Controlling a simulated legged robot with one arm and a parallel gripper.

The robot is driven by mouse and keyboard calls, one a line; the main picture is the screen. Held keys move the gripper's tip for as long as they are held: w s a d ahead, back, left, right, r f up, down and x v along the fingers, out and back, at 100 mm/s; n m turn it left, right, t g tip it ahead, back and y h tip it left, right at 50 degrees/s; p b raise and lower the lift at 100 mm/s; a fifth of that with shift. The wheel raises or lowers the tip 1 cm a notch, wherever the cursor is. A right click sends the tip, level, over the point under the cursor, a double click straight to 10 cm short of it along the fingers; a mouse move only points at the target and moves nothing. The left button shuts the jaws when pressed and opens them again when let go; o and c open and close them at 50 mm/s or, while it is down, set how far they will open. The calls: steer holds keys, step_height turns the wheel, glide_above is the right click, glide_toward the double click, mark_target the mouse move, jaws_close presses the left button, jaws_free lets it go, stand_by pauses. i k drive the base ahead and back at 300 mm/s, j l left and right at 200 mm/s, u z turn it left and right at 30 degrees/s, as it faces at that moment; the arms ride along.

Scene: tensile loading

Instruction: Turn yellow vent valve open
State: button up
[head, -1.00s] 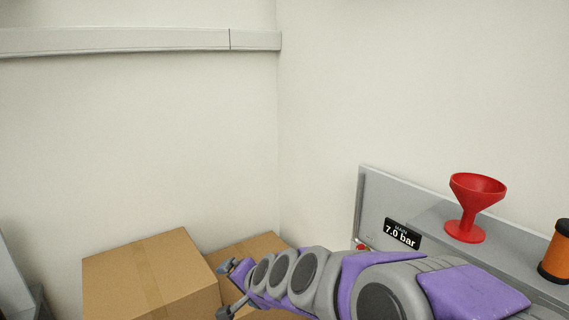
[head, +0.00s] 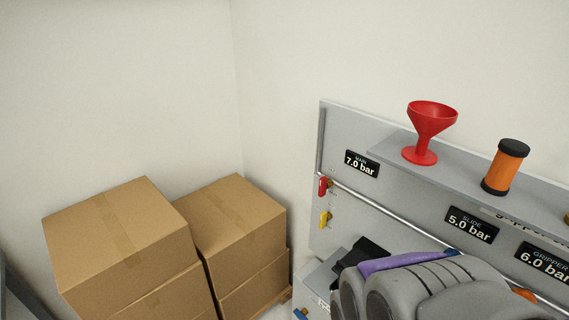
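The yellow vent valve (head: 324,219) is a small yellow handle on the grey panel (head: 335,150), near its left edge. It appears roughly upright. It sits below a red valve handle (head: 323,186). My grey and purple arm (head: 425,288) covers the lower right of the panel, to the right of and below the yellow valve, apart from it in the picture. My gripper's fingers do not show; they are hidden behind the arm or out of frame.
A red funnel (head: 430,132) and an orange and black cylinder (head: 505,167) stand on the panel's shelf. Dark signs read MAIN 7.0 bar (head: 362,164) and SLIDE 5.0 bar (head: 471,224). A metal pipe crosses the panel. Stacked cardboard boxes (head: 120,235) fill the lower left.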

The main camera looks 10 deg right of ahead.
mark_target(325, 216)
steer(key=i+j+z, duration=0.3)
steer(key=i+j, duration=0.15)
steer(key=j+z, duration=0.1)
steer(key=z, duration=1.35)
